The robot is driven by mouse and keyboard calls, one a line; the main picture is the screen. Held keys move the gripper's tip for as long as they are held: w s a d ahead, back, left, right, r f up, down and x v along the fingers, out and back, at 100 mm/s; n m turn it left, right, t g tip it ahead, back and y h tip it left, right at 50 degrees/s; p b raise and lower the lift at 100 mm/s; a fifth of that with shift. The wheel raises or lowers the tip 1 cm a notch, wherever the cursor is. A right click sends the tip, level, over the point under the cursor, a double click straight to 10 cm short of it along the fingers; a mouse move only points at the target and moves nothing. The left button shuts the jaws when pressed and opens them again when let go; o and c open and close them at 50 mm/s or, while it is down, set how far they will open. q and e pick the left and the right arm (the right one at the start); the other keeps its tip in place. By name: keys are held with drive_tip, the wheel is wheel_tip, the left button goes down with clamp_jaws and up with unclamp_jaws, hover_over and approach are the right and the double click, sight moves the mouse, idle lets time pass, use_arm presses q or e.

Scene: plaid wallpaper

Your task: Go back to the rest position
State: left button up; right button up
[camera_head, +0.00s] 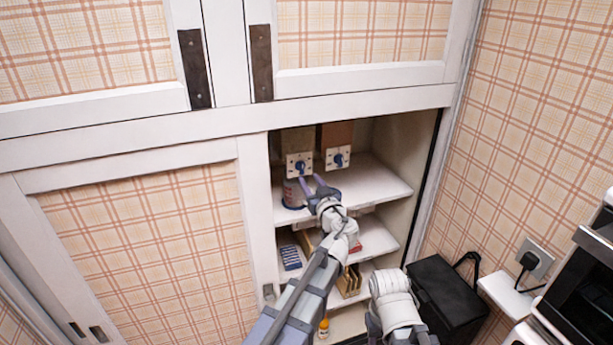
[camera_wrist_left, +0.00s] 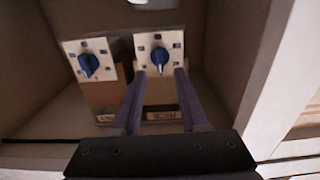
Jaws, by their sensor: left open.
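My left gripper (camera_head: 311,180) reaches into the open cabinet shelf, its two fingers apart. In the left wrist view the left gripper (camera_wrist_left: 160,75) has its fingertips either side of the blue knob (camera_wrist_left: 159,57) of one white dial panel (camera_wrist_left: 174,42). In the head view, this is the left-hand blue knob (camera_head: 299,167). I cannot tell whether the fingers touch it. A second white panel with a blue knob (camera_head: 338,160) is beside it and clear of the fingers. My right gripper is out of view.
The shelf walls and the white door frame (camera_head: 259,200) stand close around my left arm. Lower shelves hold a blue item (camera_head: 290,257) and brown items (camera_head: 349,283). A black bin (camera_head: 446,298) and a wall socket (camera_head: 535,258) are at the right.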

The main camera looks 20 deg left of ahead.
use_arm(q)
drive_tip(key=shift+s+d, duration=0.4)
drive_tip(key=shift+s, duration=0.15)
drive_tip(key=s+d+f+m+g+h, duration=0.1)
drive_tip(key=s+f+m+g+h, duration=0.1)
drive_tip(key=s+f+g, duration=0.45)
drive_tip(key=s+d+f+m+g+h, duration=0.2)
drive_tip(key=s+f+g, duration=0.1)
drive_tip(key=s+f, duration=0.65)
drive_tip(key=s+d+f+m+g+h, duration=0.2)
drive_tip(key=s+d+f+m, duration=0.1)
drive_tip(key=s, duration=0.4)
drive_tip(key=s+d+f+m+g+h, duration=0.2)
drive_tip(key=s+d+m+g, duration=0.1)
drive_tip(key=s+d, duration=0.3)
drive_tip(key=shift+s+d+f+m+g+h, duration=0.25)
drive_tip(key=shift+s+f+m+g+h, duration=0.15)
drive_tip(key=shift+s, duration=0.1)
